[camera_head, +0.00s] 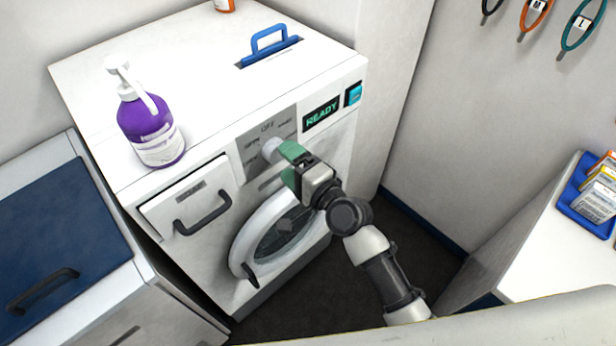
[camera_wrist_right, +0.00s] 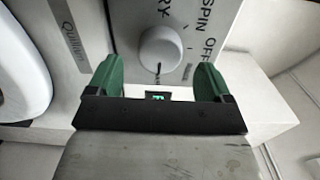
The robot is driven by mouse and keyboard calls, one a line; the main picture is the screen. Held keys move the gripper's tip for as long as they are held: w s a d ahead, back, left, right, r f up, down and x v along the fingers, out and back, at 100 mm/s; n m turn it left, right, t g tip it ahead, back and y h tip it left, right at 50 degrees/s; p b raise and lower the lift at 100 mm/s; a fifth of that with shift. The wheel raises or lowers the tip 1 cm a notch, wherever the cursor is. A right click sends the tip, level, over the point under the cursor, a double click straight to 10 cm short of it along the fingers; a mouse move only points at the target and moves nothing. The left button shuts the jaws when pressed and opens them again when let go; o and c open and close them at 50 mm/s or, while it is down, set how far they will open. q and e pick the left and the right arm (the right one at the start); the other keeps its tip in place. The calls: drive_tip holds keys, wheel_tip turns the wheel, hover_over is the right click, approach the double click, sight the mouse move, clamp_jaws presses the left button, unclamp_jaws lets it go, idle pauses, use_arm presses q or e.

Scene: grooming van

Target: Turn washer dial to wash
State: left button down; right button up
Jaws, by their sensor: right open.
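The white washer (camera_head: 215,60) stands against the wall, with a grey dial panel (camera_head: 250,146) on its front. The round pale dial (camera_wrist_right: 161,50) shows in the right wrist view, with a dark pointer mark at its lower edge. SPIN and OFF are printed beside it. In the head view the dial (camera_head: 270,146) is partly hidden by my gripper. My right gripper (camera_head: 287,152) is at the panel. Its green fingers (camera_wrist_right: 158,78) are open, one to each side of the dial, with clear space around it. My left gripper is not in view.
The display (camera_head: 321,114) reads READY, beside a cyan button (camera_head: 354,94). A purple pump bottle (camera_head: 149,125) stands on the washer. A drawer handle (camera_head: 203,213) and the round door (camera_head: 276,240) are close by. A white counter (camera_head: 520,245) stands at right.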

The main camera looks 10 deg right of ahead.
drive_tip(key=b+v, duration=0.1)
drive_tip(key=v, duration=0.6)
drive_tip(key=shift+s+d, duration=0.2)
drive_tip(key=shift+s, duration=0.05)
drive_tip(key=d+f+n+g+h, duration=0.2)
drive_tip(key=d+f+g+h, duration=0.15)
drive_tip(key=f, duration=1.55)
drive_tip(key=s+d+f+n+g+h, duration=0.25)
drive_tip(key=s+f, duration=0.25)
drive_tip(key=f, duration=0.3)
drive_tip(key=s+d+f+n+g+h, duration=0.1)
drive_tip(key=s+d+f, duration=0.25)
drive_tip(key=f, duration=0.55)
drive_tip(key=s+d+f+n+g+h, duration=0.1)
drive_tip(key=s+d+f+n+g, duration=0.1)
drive_tip(key=s+f, duration=0.3)
drive_tip(key=s+d+f+n+g+h, duration=0.1)
drive_tip(key=s+f, duration=0.4)
drive_tip(key=s, duration=0.9)
drive_tip(key=s+d+f+n+g+h, duration=0.1)
drive_tip(key=s+d+f+n+g, duration=0.2)
drive_tip(key=s, duration=0.6)
wheel_tip(320, 180, down, 3)
drive_tip(key=shift+s+d+r+n+g+h, duration=0.15)
drive_tip(key=shift+s+d+n+g+h, duration=0.15)
drive_tip(key=shift+d+n, duration=0.65)
